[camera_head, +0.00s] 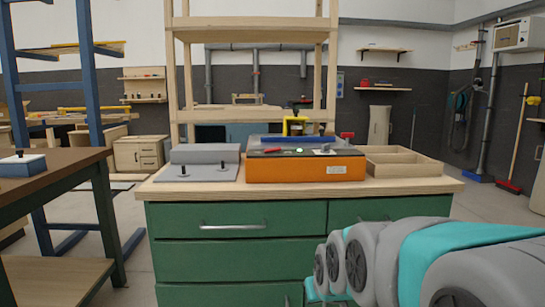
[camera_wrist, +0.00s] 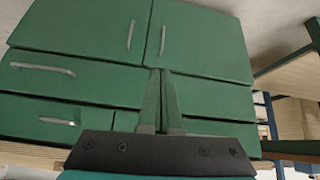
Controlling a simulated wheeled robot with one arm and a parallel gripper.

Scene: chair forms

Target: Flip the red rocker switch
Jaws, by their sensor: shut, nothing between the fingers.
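An orange machine (camera_head: 305,167) with a dark top panel stands on the wooden worktop of the green cabinet. A small red part (camera_head: 271,150) and a lit green spot (camera_head: 299,150) show on its panel. A red piece (camera_head: 347,135) shows at its back right. I cannot tell from here which red part is the rocker switch. My gripper (camera_wrist: 161,72) is shut and empty in the wrist view, in front of the green cabinet's drawers (camera_wrist: 80,80). The machine is not in the wrist view. My arm fills the lower right of the head view.
A grey box (camera_head: 205,154) with black knobs stands left of the machine. An open wooden tray (camera_head: 402,166) stands to its right. The worktop (camera_head: 300,189) has a narrow bare front strip. A dark table (camera_head: 45,185) stands at the left, and a wooden frame rises behind.

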